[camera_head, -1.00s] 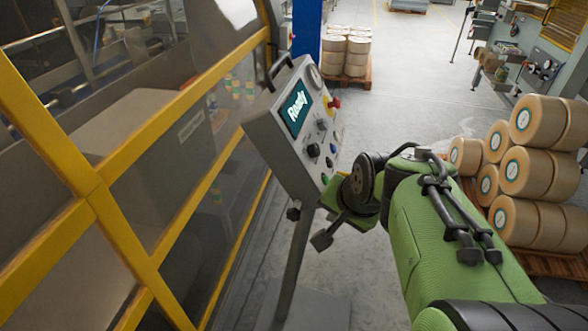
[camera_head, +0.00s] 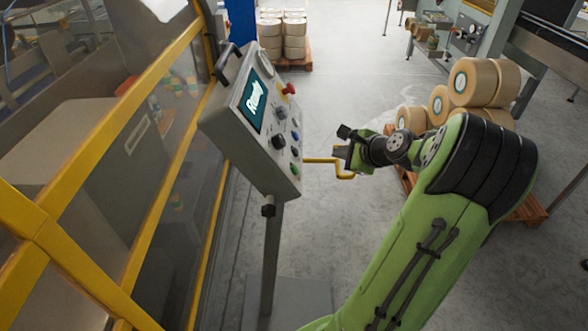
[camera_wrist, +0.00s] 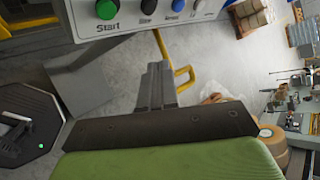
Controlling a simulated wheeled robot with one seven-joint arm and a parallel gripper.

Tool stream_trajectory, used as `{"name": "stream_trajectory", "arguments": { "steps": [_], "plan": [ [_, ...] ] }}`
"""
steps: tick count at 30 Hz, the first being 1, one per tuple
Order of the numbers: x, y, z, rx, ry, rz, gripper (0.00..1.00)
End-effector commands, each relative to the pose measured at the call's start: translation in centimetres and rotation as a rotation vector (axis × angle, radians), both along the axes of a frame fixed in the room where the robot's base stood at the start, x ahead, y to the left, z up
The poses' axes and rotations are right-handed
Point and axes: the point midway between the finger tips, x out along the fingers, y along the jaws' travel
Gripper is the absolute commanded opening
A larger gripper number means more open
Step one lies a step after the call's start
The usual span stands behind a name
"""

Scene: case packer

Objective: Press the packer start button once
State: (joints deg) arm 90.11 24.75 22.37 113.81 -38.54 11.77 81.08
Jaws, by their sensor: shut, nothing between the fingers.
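The grey control panel (camera_head: 232,128) stands on a post, its screen (camera_head: 257,98) reading "Ready". Its green button (camera_head: 295,168) is low on the face. In the wrist view the green button (camera_wrist: 107,9), labelled "Start", sits at the top edge, left of a black, a blue and a white button. My gripper (camera_head: 346,148) is right of the panel, apart from its face. In the wrist view my gripper (camera_wrist: 157,74) is shut and empty, below and right of the Start button.
A yellow bent bar (camera_head: 322,161) juts out near the panel's right side, close to my gripper. A red knob (camera_head: 289,89) is higher on the panel. A yellow-framed guard (camera_head: 150,105) stands at left. Stacked rolls (camera_head: 475,82) sit on a pallet at right.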

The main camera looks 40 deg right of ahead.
Motion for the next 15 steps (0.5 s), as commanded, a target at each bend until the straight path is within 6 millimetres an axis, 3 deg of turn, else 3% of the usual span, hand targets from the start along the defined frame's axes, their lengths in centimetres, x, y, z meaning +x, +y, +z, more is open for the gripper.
{"name": "stream_trajectory", "arguments": {
  "steps": [15],
  "plan": [
    [4.1,4.6,-4.1,-0.001,0.003,0.004,0.0]
  ]
}}
